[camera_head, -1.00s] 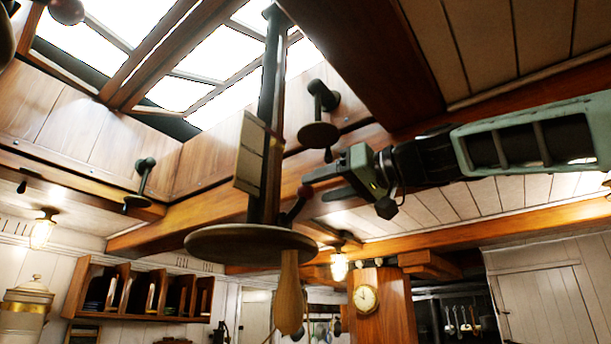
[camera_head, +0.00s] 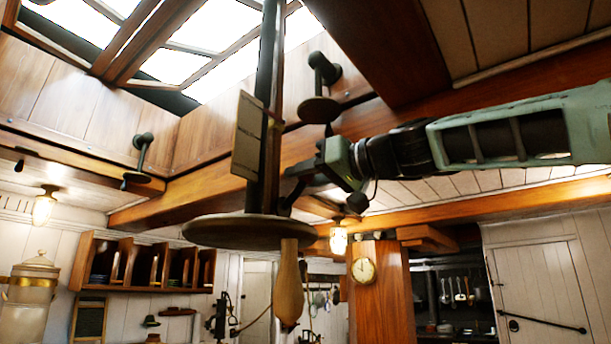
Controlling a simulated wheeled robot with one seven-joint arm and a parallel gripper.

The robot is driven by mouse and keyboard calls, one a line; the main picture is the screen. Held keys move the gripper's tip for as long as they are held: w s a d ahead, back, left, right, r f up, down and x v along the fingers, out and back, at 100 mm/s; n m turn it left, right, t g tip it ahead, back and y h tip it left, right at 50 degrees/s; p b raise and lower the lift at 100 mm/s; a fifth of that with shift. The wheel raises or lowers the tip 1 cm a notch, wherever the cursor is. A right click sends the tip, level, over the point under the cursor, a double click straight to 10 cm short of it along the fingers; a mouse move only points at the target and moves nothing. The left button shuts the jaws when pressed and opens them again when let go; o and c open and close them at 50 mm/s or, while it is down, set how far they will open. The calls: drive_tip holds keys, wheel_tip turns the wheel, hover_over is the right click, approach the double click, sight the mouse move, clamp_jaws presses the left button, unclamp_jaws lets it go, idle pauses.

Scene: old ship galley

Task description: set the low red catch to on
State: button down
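A dark post hangs from the skylight, with a round dark disc (camera_head: 245,232) at its lower end. In the earlier frame a short lever with a dull red knob stood out to the right of the post, just above the disc. Now only a dark part of this low catch (camera_head: 288,203) shows, and its red knob is hidden at my fingers. My gripper (camera_head: 296,174) reaches in from the right, its fingertips close beside the post at the knob's height. I cannot tell whether the fingers touch or hold the knob, and the gap between them is unclear.
A small board (camera_head: 249,137) is fixed on the post above my fingertips. A wooden handle (camera_head: 288,285) hangs below the disc. A dark bracket with a round plate (camera_head: 319,108) juts from the beam just above my gripper. A lamp (camera_head: 338,241) hangs behind.

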drive_tip(key=w+d+f+m+b, duration=0.2)
drive_tip(key=f+m+b, duration=0.4)
drive_tip(key=m, duration=0.8)
drive_tip(key=shift+w+d+b, duration=0.35)
drive_tip(key=shift+w+b, duration=0.2)
drive_tip(key=shift+w, duration=0.15)
drive_tip(key=c, duration=1)
unclamp_jaws()
drive_tip(key=shift+c, duration=0.2)
